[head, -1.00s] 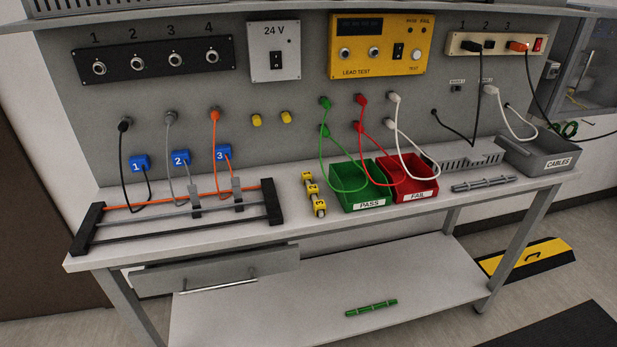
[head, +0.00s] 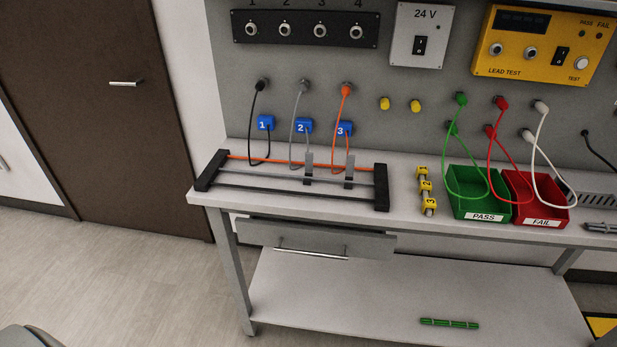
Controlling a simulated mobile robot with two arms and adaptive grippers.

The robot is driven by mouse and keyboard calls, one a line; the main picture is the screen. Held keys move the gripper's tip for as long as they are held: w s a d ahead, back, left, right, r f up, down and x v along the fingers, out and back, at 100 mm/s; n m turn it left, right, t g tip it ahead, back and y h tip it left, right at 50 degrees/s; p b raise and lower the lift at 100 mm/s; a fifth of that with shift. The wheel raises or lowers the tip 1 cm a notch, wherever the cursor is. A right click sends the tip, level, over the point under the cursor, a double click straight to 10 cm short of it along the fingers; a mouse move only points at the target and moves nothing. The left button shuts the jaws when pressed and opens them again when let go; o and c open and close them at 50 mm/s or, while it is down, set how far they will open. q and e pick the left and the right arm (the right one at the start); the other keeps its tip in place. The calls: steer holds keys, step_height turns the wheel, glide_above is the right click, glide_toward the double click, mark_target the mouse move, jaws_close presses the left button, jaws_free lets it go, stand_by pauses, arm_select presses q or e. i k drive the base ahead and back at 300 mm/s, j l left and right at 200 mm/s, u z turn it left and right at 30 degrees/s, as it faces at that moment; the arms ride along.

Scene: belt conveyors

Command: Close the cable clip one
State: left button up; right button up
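Two grey clips stand on the cable rack (head: 381,188) at the left of the bench in the head view. The left clip (head: 308,171) and the right clip (head: 349,174) sit across its rails. I cannot read a number on either, nor tell surely whether they are open or shut. An orange cable (head: 235,158) lies along the back rail. Black, grey and orange leads with blue tags 1 (head: 265,123), 2 (head: 304,126) and 3 (head: 345,129) hang behind the rack. Neither of my grippers is in view.
Yellow numbered markers (head: 427,190), a green PASS bin (head: 481,213) and a red FAIL bin (head: 540,217) stand right of the rack. A drawer (head: 315,240) hangs under the bench. A green strip (head: 449,323) lies on the lower shelf. The floor at left is clear.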

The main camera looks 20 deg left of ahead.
mark_target(308, 156)
steer(key=k+z, duration=0.15)
steer(key=k, duration=0.25)
steer(key=k+l+z, duration=0.15)
steer(key=k, duration=0.3)
steer(key=k+l+z, duration=0.2)
steer(key=k, duration=0.2)
steer(key=z, duration=1.75)
steer(key=k+j+z, duration=0.15)
steer(key=j+z, duration=0.2)
steer(key=k+j+z, duration=0.2)
steer(key=j+z, duration=0.2)
steer(key=k+j+z, duration=0.35)
steer(key=k+j, duration=1.4)
steer(key=k, duration=0.05)
